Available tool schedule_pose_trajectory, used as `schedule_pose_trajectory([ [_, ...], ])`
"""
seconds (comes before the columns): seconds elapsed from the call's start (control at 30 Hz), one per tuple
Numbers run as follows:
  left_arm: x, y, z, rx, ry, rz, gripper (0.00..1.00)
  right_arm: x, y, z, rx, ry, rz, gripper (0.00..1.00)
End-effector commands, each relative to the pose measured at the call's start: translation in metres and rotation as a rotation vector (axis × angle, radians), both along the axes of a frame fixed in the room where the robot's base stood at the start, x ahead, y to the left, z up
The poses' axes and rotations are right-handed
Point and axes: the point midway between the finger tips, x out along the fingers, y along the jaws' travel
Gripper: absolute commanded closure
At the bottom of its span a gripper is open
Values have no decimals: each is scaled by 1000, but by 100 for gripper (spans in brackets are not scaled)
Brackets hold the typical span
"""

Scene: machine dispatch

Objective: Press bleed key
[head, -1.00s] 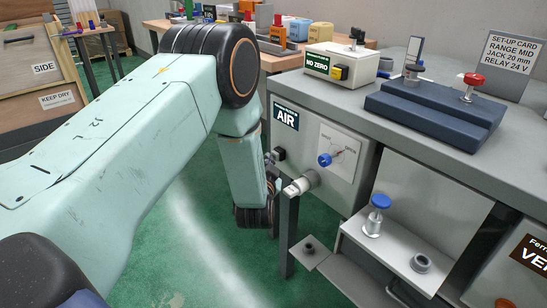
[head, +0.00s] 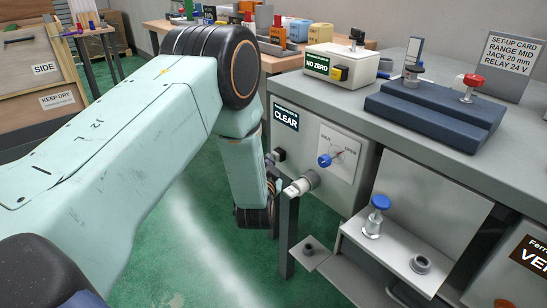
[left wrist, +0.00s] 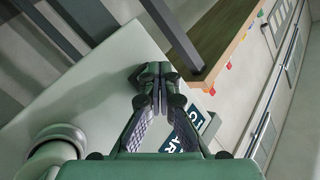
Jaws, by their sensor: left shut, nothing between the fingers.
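The grey machine box (head: 335,185) carries a sign (head: 286,117) that reads CLEAR. A small black key (head: 279,154) is on the box face below the sign; I take it for the bleed key, though no label on it is readable. My left gripper (left wrist: 158,75) is shut and empty in the left wrist view, its fingertips at the box face between the sign (left wrist: 197,128) and a pale pipe (left wrist: 55,150). The fingertips hide what is beneath them, so I cannot tell how far the key is pressed. In the head view my arm hides most of the gripper.
A blue knob (head: 325,160) on a dial plate and a pale pipe end (head: 298,187) are close by the key. A blue-topped valve (head: 376,215) stands on the lower shelf (head: 390,245). A NO ZERO box (head: 341,65) is on the bench. Green floor is open below.

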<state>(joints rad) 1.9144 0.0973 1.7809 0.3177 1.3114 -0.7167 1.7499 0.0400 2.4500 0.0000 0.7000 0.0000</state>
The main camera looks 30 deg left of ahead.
Motion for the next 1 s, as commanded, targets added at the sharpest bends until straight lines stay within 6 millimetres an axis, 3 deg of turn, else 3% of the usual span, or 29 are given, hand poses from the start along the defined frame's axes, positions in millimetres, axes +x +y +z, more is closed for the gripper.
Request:
schedule_pose_trajectory([
  [0.27,-13,5,1,-1,2,0,100,0,0,9,0,0,0,60],
  [0.6,-15,6,0,0,2,1,100,0,0,9,0,0,0,60],
  [1.0,-45,19,1,-1,3,2,100,0,0,28,0,0,0,60],
])
